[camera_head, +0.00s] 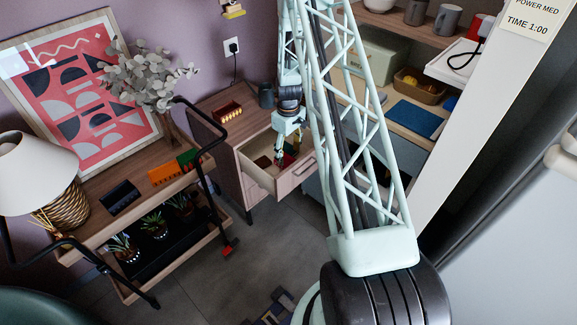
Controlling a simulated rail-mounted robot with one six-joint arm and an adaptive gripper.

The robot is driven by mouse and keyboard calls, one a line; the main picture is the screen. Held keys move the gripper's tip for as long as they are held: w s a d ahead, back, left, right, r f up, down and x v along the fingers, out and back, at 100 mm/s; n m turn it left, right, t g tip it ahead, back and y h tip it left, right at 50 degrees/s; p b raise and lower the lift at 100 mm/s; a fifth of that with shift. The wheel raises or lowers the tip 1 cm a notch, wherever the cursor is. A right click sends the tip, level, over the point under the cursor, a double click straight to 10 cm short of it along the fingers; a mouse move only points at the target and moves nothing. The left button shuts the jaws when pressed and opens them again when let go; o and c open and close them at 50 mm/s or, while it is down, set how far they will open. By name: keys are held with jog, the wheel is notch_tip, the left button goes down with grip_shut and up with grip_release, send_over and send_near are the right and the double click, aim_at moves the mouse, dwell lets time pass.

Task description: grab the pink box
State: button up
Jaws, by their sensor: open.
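My gripper (282,162) hangs pointing down over an open drawer (293,186) in the wooden cabinet. It is open, and its fingers are at or inside the drawer. A small dark reddish item (262,162) lies in the drawer just left of the fingers. I cannot tell whether this is the pink box. My gripper and the drawer front hide part of the drawer's contents. No other clearly pink box stands out in view.
A red rack (227,111) and a dark cup (266,95) stand on the cabinet top. A black-railed cart (98,232) with plants and a lamp (37,172) is at left. Shelves with a basket (420,88) are at right. Grey floor (205,265) lies between.

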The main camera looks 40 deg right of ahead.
aim_at(288, 165)
dwell(0.3)
jog(key=shift+f+b, duration=0.65)
jog(key=shift+f, duration=1.95)
jog(key=shift+c, duration=0.5)
jog(key=c, duration=0.9)
